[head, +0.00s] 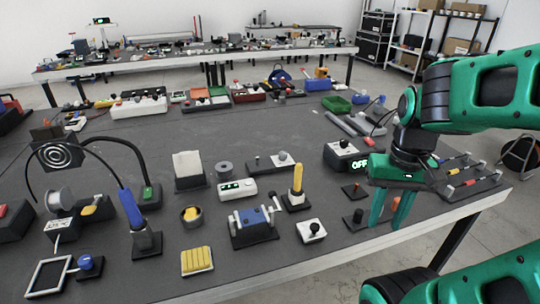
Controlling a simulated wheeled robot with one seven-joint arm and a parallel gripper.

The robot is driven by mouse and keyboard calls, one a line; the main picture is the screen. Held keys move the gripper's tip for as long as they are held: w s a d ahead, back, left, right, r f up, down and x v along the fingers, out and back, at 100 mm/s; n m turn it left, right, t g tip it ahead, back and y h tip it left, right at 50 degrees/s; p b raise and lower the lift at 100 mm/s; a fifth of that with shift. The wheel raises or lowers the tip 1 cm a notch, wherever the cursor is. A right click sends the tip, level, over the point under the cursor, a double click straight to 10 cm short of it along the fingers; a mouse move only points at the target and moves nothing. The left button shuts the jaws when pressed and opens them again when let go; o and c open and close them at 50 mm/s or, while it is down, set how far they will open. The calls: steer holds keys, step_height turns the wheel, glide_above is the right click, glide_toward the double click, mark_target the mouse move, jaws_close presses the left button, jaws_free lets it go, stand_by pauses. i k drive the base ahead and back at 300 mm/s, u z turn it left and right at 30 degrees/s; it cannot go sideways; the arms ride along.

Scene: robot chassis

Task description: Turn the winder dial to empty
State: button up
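I cannot tell for certain which device is the winder. A grey spool (60,199) sits on a dark base at the left of the table, with a small white marked plate (58,226) in front; its marking is too small to read. A yellow handle on a dark block (97,208) stands right beside it, and a blue knob (90,264) lies nearer the front. No dial setting is readable there. My gripper (388,221) hangs at the table's right, fingers pointing down, open and empty. It is far from the spool and touches nothing that I can see.
A box with a lit "OFF" display (361,163) stands just left of my gripper. A blue-handled upright tool (131,208), a blue-topped vise-like device (253,222) and a yellow post (297,181) stand between. Bare table (270,268) shows along the front edge.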

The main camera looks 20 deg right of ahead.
mark_target(282, 154)
steer(key=u, duration=0.85)
steer(key=k, duration=0.6)
steer(key=z, duration=1)
steer(key=i, duration=1.05)
